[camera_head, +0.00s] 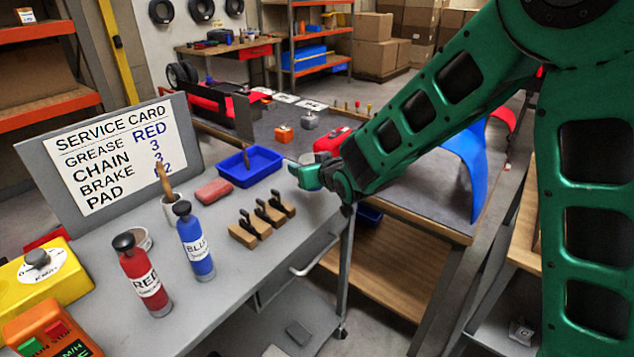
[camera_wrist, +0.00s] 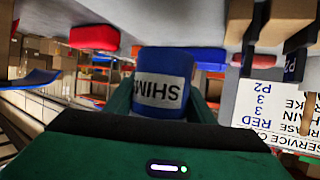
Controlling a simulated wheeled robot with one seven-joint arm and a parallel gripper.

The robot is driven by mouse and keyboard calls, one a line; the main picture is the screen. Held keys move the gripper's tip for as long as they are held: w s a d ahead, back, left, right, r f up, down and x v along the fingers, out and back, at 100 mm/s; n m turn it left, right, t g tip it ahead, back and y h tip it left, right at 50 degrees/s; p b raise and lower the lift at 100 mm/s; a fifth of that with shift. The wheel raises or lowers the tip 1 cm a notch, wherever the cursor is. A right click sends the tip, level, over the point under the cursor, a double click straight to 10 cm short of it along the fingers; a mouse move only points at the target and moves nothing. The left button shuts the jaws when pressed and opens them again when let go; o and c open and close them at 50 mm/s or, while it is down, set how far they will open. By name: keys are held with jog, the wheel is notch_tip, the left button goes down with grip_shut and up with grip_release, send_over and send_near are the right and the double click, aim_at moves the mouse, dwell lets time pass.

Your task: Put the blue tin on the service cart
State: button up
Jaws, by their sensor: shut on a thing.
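The blue tin (camera_wrist: 165,92) carries a white label with dark letters and sits between my green fingers in the wrist view, which looks upside down. My gripper (camera_head: 312,176) is shut on it. In the head view the tin is mostly hidden by the gripper, so its exact height is unclear. The gripper is over the far right end of the grey service cart (camera_head: 285,225), near its edge. The cart has a handle on its side and a wheel below.
The cart bears a service card (camera_head: 120,150), a red bottle (camera_head: 143,272), a blue bottle (camera_head: 193,240), a blue tray (camera_head: 262,163), a red block (camera_head: 213,190) and several wooden blocks (camera_head: 262,218). A workbench (camera_head: 400,200) with a blue curved panel (camera_head: 468,160) stands behind.

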jog(key=w+d+f, duration=0.2)
jog(key=w+d, duration=0.1)
jog(key=shift+f, duration=0.25)
jog(key=shift+d+f, duration=0.1)
jog(key=shift+f, duration=1.95)
jog(key=shift+f, duration=0.1)
jog(key=o, duration=1.3)
jog(key=v, duration=1.2)
